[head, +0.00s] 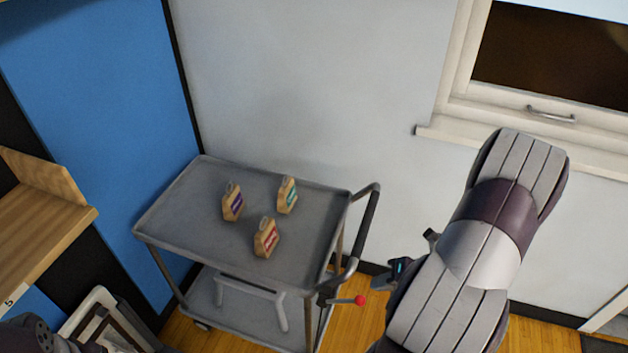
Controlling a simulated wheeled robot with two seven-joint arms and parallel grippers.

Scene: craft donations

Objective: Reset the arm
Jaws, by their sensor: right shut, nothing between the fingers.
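My right arm comes in from the lower right. My right gripper (380,283) is partly hidden behind the arm, just right of the cart's handle. It is shut and holds nothing. A grey two-shelf cart (180,225) stands by the wall. On its top shelf stand three small tan bags: one with a purple label (232,203), one with a teal label (287,196) and one with a red label (266,238). The right gripper is apart from all of them. My left gripper is not in view; a dark part of my left arm shows at the lower left corner.
The cart's black handle (368,225) and a lever with a red knob (360,300) are close to my right gripper. A wooden shelf (40,215) stands at the left. A window sill (440,131) is behind my right arm. Wooden floor shows below.

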